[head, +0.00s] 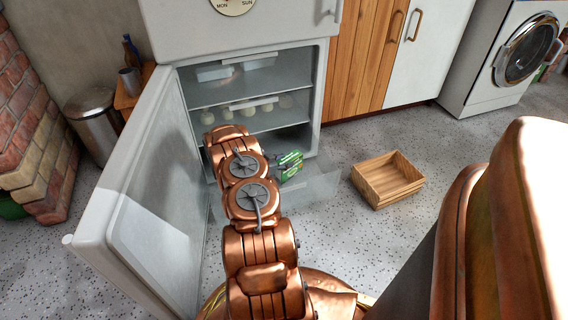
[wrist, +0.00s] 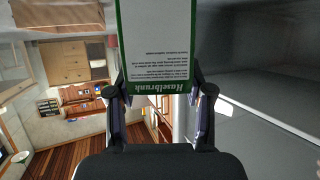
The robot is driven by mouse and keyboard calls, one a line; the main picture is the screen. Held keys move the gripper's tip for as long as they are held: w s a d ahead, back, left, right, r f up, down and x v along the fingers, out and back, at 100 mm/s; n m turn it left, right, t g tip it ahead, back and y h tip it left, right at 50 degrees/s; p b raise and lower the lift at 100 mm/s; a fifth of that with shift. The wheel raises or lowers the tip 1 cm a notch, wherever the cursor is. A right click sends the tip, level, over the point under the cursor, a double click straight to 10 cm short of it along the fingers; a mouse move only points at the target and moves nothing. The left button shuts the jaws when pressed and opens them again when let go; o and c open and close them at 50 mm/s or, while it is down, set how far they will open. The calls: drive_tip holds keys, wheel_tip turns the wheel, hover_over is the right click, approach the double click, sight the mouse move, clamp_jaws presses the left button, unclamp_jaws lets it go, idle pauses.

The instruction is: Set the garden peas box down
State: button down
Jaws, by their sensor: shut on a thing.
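The garden peas box (head: 290,165) is small and green in the head view, in front of the open fridge's lower part. In the wrist view the box (wrist: 158,50) shows a white panel with small print and a green edge. My gripper (head: 277,163) is shut on the box; its two fingers (wrist: 160,92) lie on either side of it in the wrist view. The box appears above or beside a clear pulled-out drawer (head: 318,184); I cannot tell whether it touches anything. My arm hides part of the fridge's lower inside.
The fridge door (head: 150,190) stands wide open at the left. Fridge shelves (head: 225,92) hold several pale round things and a container. A wooden crate (head: 372,192) sits on the speckled floor to the right, with free floor around it. A metal bin (head: 97,130) stands beyond the door.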

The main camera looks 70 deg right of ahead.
drive_tip(key=shift+r, duration=0.1)
drive_tip(key=shift+c, duration=2.2)
unclamp_jaws()
drive_tip(key=shift+w+a+r, duration=0.15)
drive_tip(key=shift+a, duration=0.05)
drive_tip(key=p+v, duration=0.3)
drive_tip(key=v, duration=0.4)
